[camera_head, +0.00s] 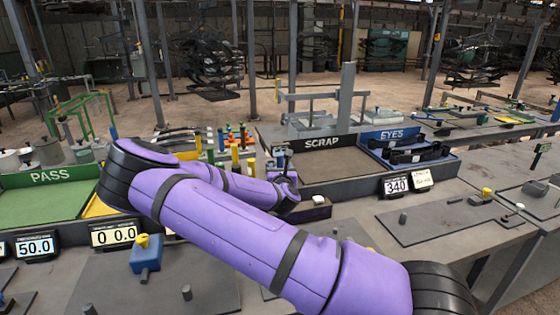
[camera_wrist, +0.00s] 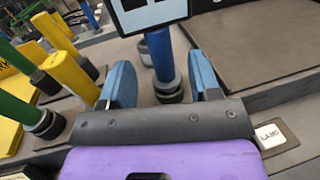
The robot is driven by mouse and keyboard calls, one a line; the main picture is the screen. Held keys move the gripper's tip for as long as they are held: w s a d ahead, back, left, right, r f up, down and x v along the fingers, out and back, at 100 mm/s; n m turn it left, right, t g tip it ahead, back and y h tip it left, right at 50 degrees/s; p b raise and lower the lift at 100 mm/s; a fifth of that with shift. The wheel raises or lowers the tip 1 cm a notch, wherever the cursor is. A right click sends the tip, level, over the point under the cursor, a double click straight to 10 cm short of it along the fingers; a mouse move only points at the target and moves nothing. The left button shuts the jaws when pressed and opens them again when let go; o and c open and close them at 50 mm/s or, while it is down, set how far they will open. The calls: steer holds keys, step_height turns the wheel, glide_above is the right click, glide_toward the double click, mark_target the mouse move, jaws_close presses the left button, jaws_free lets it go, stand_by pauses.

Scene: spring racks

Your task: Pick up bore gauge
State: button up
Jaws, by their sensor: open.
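The bore gauge (camera_wrist: 161,55) appears to be the upright blue handle with dark rings at its foot and a black-framed display above it, cut off by the top edge of the wrist view. Its display head shows small in the head view (camera_head: 281,152), in front of the scrap tray. My gripper (camera_wrist: 163,82) is open, with one blue finger on each side of the blue handle. Gaps show between the handle and both fingers. In the head view my purple arm hides most of the gripper and the gauge's lower part.
Several yellow and green plug gauges (camera_wrist: 72,73) stand close to the left of my gripper. The brown scrap tray (camera_head: 330,165) is behind and to the right, with the blue eyes tray (camera_head: 452,158) beyond. A green pass tray (camera_head: 45,202) lies left.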

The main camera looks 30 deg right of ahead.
mark_target(280, 161)
steer(key=shift+x, duration=3.1)
steer(key=c, duration=0.9)
